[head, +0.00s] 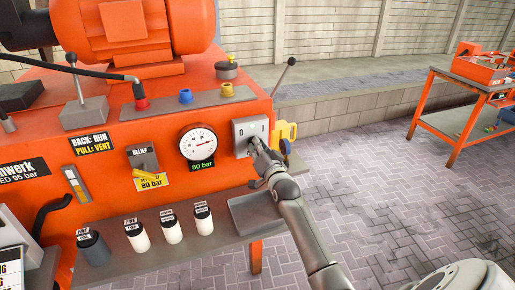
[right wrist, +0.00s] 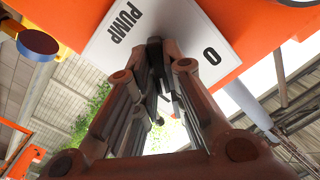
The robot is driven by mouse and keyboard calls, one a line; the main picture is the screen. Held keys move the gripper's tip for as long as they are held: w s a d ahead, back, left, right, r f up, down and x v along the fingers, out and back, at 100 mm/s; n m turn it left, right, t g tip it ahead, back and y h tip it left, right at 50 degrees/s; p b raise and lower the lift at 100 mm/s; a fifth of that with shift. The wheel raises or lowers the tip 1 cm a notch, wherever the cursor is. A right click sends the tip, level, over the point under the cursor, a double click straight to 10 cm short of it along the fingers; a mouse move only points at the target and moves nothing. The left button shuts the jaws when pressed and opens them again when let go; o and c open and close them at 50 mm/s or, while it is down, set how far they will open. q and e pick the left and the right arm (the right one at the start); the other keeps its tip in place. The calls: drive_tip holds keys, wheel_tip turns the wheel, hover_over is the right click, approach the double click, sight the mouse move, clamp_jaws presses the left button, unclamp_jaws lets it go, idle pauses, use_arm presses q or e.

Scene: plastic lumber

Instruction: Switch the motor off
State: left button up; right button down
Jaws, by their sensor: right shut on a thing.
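The grey switch plate (head: 250,130) with a "0" mark sits on the front of the orange machine, right of the pressure gauge. In the right wrist view the plate (right wrist: 195,45) reads "PUMP" and "0". My right gripper (head: 254,148) is at the plate's lower part, shut on the dark switch handle (right wrist: 154,58). The fingers hide most of the handle, so its exact setting is hard to tell. The orange motor (head: 145,30) stands on top of the machine. My left gripper is out of view.
A gauge (head: 198,142) reading "80 bar" and a relief valve with a yellow handle (head: 149,178) are left of the plate. A yellow part (head: 287,131) is close on the right. Below, a shelf holds several canisters (head: 137,236) and a grey tray (head: 255,213).

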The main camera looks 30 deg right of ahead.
drive_tip(key=shift+n, duration=0.3)
drive_tip(key=shift+a+n+p, duration=0.15)
drive_tip(key=shift+n+p, duration=0.5)
drive_tip(key=shift+n, duration=6.15)
drive_tip(key=c, duration=1.5)
unclamp_jaws()
drive_tip(key=v, duration=1.2)
